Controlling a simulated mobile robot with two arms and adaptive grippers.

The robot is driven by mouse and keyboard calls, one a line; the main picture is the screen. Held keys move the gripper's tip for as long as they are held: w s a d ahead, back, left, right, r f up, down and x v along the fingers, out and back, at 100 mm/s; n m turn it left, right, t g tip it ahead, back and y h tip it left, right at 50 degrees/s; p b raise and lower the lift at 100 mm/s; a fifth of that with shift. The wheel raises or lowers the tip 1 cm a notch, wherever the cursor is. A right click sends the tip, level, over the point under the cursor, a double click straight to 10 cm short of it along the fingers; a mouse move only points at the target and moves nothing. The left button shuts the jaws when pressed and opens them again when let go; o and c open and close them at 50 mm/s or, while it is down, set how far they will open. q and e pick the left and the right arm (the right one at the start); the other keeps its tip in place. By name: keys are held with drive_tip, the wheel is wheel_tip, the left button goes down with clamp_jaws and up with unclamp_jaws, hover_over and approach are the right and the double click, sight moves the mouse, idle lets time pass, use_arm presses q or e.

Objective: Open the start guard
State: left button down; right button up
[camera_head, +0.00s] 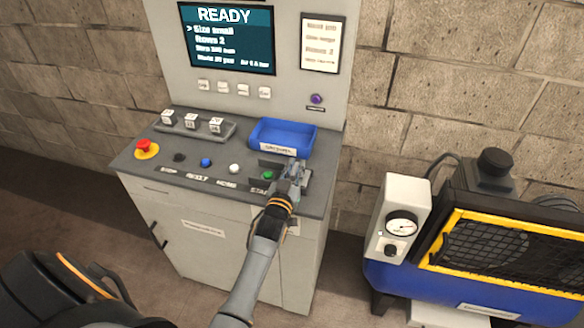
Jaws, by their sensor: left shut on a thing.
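My left gripper (293,170) is at the right end of the control desk's sloped top, beside the green start button (268,175). It is shut on the start guard, which is small and largely hidden by the fingers. I cannot tell the guard's exact angle. The green button shows just left of the fingers, above the partly covered "START" label (261,190). My right gripper is not in view.
A blue tray (262,138) sits just behind the gripper. White (234,168), blue (205,162) and black (179,157) buttons and a red emergency stop (145,147) lie left. A screen (226,40) reads READY. A compressor (480,240) stands right.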

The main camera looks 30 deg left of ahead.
sight(292, 176)
use_arm(q)
drive_tip(key=c, duration=1.3)
unclamp_jaws()
drive_tip(key=shift+a, duration=0.15)
drive_tip(key=shift+s+f, duration=0.1)
drive_tip(key=shift+s, duration=0.4)
drive_tip(key=v, duration=0.6)
drive_tip(key=shift+s+d, duration=0.25)
drive_tip(key=shift+d, duration=0.1)
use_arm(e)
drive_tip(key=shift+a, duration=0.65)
